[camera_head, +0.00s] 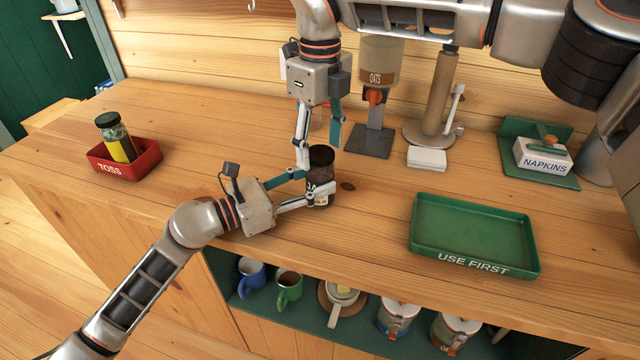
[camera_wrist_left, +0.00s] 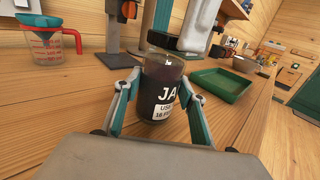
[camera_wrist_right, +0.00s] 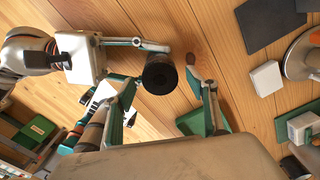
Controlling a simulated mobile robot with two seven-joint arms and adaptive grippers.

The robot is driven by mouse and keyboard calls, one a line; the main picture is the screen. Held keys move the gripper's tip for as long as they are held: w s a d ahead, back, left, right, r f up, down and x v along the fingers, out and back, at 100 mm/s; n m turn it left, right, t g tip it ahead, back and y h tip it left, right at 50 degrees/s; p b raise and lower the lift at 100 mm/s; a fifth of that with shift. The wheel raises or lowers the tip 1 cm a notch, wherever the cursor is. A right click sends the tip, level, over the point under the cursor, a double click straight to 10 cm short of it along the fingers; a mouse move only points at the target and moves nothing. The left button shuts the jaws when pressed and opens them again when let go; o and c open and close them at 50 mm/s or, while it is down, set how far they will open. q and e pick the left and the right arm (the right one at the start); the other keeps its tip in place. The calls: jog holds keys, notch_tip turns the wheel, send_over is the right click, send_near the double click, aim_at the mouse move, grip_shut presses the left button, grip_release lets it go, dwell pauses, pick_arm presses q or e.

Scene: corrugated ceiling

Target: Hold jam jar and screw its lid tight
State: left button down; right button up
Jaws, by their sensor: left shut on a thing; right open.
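The jam jar (camera_head: 319,190) stands upright on the wooden counter, dark, with a black lid (camera_head: 321,155) resting on top. My left gripper (camera_head: 318,190) is shut around the jar's body from the left. The left wrist view shows the jar (camera_wrist_left: 163,98) and its partly readable label between the fingers, with the lid (camera_wrist_left: 163,41) above. How tight the lid is cannot be told. My right gripper (camera_head: 319,150) points down from above, open, its fingers apart near the lid. In the right wrist view the lid (camera_wrist_right: 160,75) lies between its open fingers.
A red TOSS tray (camera_head: 148,163) holding a jar stands at left. A green USE FIRST tray (camera_head: 472,238) is at right, empty. A measuring cup (camera_wrist_left: 48,40), oats dispenser (camera_head: 378,80), paper-roll stand (camera_head: 440,100) and napkin holder (camera_head: 543,155) stand behind. Mugs sit on the shelf below.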

notch_tip(320, 180, up, 12)
dwell(0.5)
pick_arm(q)
jog(key=c, duration=1.2)
grip_release()
jog(key=shift+o, duration=0.2)
jog(key=v, duration=1.2)
pick_arm(e)
jog(key=shift+s+f, duration=0.1)
jog(key=shift+f, duration=0.05)
